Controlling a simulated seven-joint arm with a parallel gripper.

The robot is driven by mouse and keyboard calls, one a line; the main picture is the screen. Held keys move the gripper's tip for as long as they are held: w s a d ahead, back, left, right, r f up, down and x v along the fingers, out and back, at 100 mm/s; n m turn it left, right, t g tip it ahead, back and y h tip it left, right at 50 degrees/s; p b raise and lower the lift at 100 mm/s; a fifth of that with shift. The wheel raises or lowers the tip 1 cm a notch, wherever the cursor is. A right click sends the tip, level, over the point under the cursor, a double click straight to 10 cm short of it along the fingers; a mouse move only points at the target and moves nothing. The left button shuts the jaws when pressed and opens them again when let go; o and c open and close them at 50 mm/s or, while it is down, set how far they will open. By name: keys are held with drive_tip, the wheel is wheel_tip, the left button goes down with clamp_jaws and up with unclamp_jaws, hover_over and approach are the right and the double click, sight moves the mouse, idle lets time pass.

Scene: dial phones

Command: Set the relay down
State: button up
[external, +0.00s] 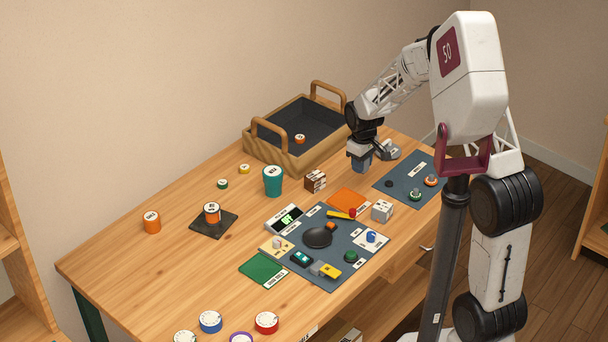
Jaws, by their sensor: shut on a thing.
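My gripper (360,156) is at the right end of the tray, above the back right part of the table. The block's lower end points down and seems to be above the wood, but I cannot tell the exact gap. My fingers hide its upper part.
A wooden tray (252,145) with two handles stands behind left of my gripper. A brown-and-white block (315,181), a teal cup (273,183), an orange mat (348,201) and a dark mat (399,192) lie nearby. A crowded dark mat (335,277) lies in front.

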sight(361, 185)
drive_tip(key=shift+f, duration=0.8)
drive_tip(key=shift+f, duration=1.9)
drive_tip(key=shift+f, duration=0.1)
drive_tip(key=o, duration=1)
drive_tip(key=shift+c, duration=0.2)
wheel_tip(361, 185, up, 12)
drive_tip(key=shift+r, duration=0.15)
